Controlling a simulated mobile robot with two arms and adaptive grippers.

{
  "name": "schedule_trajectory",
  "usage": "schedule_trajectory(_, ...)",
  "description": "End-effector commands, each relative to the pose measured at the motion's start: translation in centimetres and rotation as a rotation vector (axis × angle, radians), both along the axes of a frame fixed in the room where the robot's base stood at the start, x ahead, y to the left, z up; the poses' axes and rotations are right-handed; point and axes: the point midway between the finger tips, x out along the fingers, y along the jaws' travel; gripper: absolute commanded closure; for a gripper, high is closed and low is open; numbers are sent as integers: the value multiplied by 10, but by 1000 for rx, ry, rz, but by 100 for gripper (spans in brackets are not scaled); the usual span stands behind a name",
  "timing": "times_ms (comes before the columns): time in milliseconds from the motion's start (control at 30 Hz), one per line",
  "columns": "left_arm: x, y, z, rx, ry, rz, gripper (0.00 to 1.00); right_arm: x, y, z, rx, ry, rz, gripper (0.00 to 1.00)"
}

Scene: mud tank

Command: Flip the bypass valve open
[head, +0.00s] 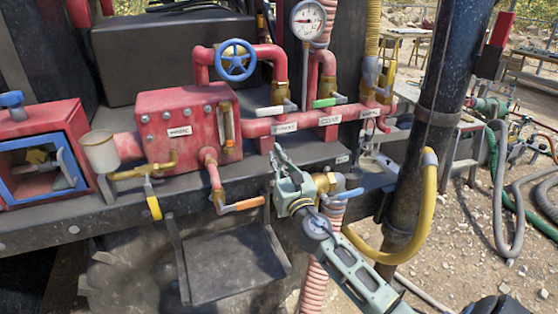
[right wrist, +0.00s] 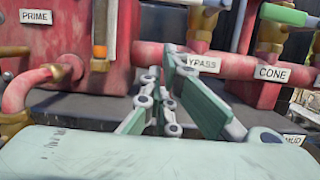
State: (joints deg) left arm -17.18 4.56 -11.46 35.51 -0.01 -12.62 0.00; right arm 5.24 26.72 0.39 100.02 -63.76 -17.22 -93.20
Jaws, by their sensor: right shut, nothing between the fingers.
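The bypass valve is a brass valve body (head: 279,92) on a red riser above the BYPASS label (head: 285,127). Its pale lever (head: 276,111) lies crosswise, close to horizontal. In the right wrist view the lever (right wrist: 207,4) shows at the top edge, above the partly covered BYPASS label (right wrist: 202,64). My right gripper (head: 278,155) is shut and empty, below and in front of the red pipe. It also shows in the right wrist view (right wrist: 172,58), its fingertips close to the label in the picture; contact cannot be told. My left gripper is not in view.
A green lever (head: 323,102) sits right of the bypass lever, above the CONE label (head: 329,120). An orange lever (head: 243,204) and a blue lever (head: 347,194) are low beside my gripper. A dark post (head: 430,120) and yellow hose (head: 427,205) stand right.

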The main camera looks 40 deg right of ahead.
Motion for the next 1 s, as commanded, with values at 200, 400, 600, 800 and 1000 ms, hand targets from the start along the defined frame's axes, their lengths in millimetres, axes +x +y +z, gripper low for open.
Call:
schedule_trajectory(200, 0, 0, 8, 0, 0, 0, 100, 46, -11, 14, 4, -3, -2, 100)
schedule_trajectory(400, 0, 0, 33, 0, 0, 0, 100, 52, -12, 41, -1, 0, 0, 100)
schedule_trajectory(600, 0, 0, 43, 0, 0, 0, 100, 51, -12, 52, 1, 0, 0, 100)
schedule_trajectory(800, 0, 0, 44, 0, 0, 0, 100, 51, -12, 53, 0, 0, 0, 100)
schedule_trajectory(1000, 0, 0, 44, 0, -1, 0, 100, 51, -12, 53, 0, 0, 0, 100)
